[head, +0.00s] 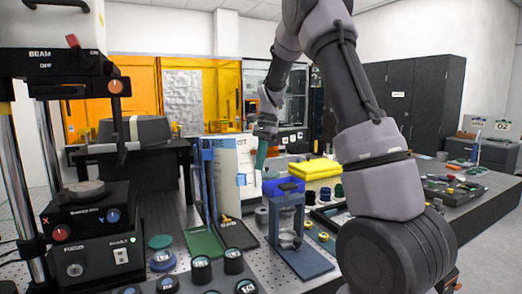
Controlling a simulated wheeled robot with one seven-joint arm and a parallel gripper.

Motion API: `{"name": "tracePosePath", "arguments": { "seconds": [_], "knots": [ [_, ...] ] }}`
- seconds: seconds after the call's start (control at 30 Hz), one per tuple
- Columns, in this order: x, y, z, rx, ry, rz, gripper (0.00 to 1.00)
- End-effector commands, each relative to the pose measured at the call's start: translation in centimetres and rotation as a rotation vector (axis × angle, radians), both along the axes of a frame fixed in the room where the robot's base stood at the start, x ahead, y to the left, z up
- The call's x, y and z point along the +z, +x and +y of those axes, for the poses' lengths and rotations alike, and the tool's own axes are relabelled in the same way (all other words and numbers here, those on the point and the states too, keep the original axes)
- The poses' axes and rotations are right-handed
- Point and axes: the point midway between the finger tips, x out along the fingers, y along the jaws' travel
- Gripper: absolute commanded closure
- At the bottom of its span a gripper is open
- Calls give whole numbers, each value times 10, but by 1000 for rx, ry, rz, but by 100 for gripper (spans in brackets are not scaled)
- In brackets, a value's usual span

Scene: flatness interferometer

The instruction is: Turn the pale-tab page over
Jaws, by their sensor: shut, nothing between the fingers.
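A white upright page (232,158) with dark print along its top stands on the bench near the middle of the head view. A pale blue tab (241,180) shows on its lower right part. Other blue-edged upright leaves (208,178) stand just left of it. My gripper (261,166) points down at the right edge of the page, with its teal fingers shut and nothing held. I cannot tell whether the fingers touch the page.
A green board (205,244) and a dark board lie in front of the page. A blue stand (288,222) and a yellow case (314,168) are to the right. Several dark knobs sit at the front. An optical column (78,205) rises at the left.

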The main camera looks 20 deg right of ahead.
Motion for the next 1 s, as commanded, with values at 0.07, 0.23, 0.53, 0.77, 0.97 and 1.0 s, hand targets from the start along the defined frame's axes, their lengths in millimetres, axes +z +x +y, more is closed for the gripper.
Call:
{"name": "tracePosePath", "arguments": {
  "seconds": [0.07, 0.23, 0.53, 0.77, 0.97, 1.0],
  "knots": [
    [-17, -3, 4, 1, 0, 4, 100],
    [-25, -13, 23, 4, 0, -1, 100],
    [-24, -24, 40, 1, 0, -2, 100],
    [-24, -24, 40, 0, -1, -1, 100],
    [-23, -33, 54, 3, 0, 0, 100],
    [-23, -37, 61, 4, 1, -1, 100]
  ]
}}
